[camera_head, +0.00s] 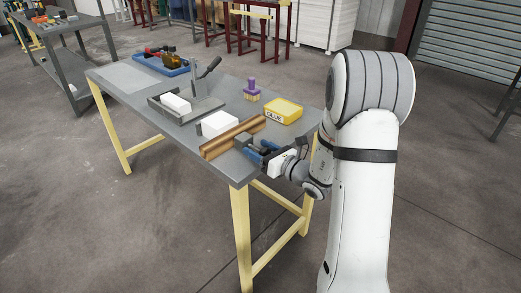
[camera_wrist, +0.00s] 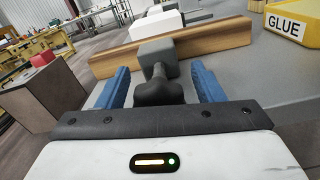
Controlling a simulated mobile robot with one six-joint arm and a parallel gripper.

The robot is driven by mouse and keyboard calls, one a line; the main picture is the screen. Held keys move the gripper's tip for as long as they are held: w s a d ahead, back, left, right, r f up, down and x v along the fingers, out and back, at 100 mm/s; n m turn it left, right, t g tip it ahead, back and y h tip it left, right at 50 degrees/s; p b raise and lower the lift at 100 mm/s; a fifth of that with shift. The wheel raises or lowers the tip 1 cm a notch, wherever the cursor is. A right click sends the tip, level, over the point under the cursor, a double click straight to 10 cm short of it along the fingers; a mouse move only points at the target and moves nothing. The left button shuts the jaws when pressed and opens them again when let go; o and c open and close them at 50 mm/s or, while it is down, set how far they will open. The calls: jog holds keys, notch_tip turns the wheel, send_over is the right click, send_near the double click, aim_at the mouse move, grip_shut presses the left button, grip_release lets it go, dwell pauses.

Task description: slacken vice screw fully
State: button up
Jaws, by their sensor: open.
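The vice (camera_wrist: 158,55) shows in the wrist view as a dark grey block, with its screw (camera_wrist: 158,90) as a rounded grey knob on a neck facing me. In the head view the small grey vice (camera_head: 243,139) sits at the table's front right edge, and its screw is too small to make out. My gripper (camera_wrist: 159,70) is open, with one blue finger on each side of the screw and block. Gaps show between fingers and screw, so it is not gripped. In the head view my gripper (camera_head: 262,153) is at the table edge.
A brown wooden moulding (camera_head: 232,138) lies just behind the vice. White blocks (camera_head: 219,123), a yellow glue box (camera_head: 283,111), a purple-handled brush (camera_head: 252,90), a lever press (camera_head: 190,105) and a blue tool tray (camera_head: 160,62) stand on the grey table (camera_head: 118,80).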

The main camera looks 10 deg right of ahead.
jog(key=shift+w+a, duration=0.1)
jog(key=shift+w, duration=0.05)
jog(key=shift+c, duration=0.3)
jog(key=c, duration=0.9)
jog(key=shift+b, duration=0.3)
jog(key=shift+f+n, duration=0.1)
jog(key=shift+n, duration=0.2)
jog(key=n+b, duration=0.3)
jog(key=b, duration=0.1)
jog(key=shift+b, duration=0.35)
jog(key=shift+a+n+b, duration=0.1)
jog(key=shift+n+b, duration=0.9)
jog(key=shift+b, duration=0.05)
jog(key=shift+r, duration=0.25)
